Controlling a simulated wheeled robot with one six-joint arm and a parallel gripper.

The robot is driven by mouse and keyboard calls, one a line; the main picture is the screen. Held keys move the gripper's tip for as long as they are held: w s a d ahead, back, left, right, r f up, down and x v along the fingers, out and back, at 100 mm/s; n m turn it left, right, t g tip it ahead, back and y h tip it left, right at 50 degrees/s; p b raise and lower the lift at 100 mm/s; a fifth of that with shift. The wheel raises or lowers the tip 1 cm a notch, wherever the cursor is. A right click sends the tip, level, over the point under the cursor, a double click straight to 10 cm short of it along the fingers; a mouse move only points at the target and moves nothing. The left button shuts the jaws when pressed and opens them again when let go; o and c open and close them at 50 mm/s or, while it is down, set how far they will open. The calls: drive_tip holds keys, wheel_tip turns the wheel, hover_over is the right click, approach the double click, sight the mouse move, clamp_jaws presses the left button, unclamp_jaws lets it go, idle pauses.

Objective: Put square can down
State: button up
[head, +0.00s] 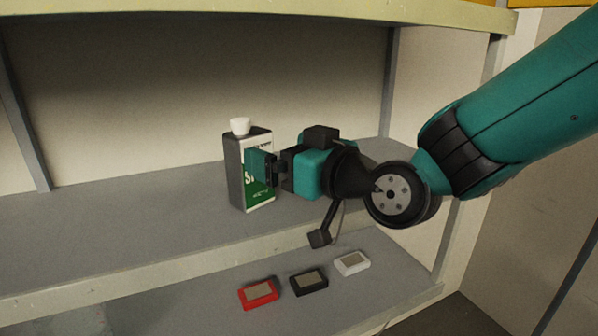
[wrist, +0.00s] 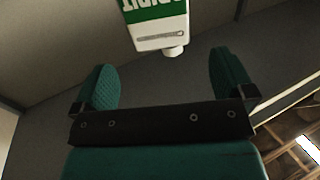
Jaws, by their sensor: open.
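The square can (head: 236,175) is dark-sided with a white and green label and a white cap. It stands upright on the middle grey shelf (head: 120,222). My gripper (head: 262,167) is at its label side, and its near finger hides part of the label. In the wrist view, the can (wrist: 158,30) shows upside down at the top, cap downward. There, my gripper (wrist: 165,78) is open, with its two green fingers wide apart and the space between them empty. The can appears beyond the fingertips; whether a finger touches it, I cannot tell.
An upper shelf (head: 300,12) crosses above. The middle shelf is clear left of the can. Grey posts (head: 390,85) stand behind.

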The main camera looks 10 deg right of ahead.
drive_tip(key=shift+b+v, duration=0.4)
drive_tip(key=shift+v, duration=1.3)
drive_tip(key=s+d+f+g+h, duration=0.3)
drive_tip(key=s+d+f+g, duration=0.1)
drive_tip(key=s+g, duration=0.3)
drive_tip(key=s+d+f+g+h, duration=0.3)
drive_tip(key=s+f+g, duration=0.4)
drive_tip(key=s, duration=0.4)
drive_tip(key=shift+s+d+m+h, duration=0.3)
drive_tip(key=shift+d+h, duration=0.1)
drive_tip(key=shift+d, duration=0.15)
drive_tip(key=shift+f, duration=0.1)
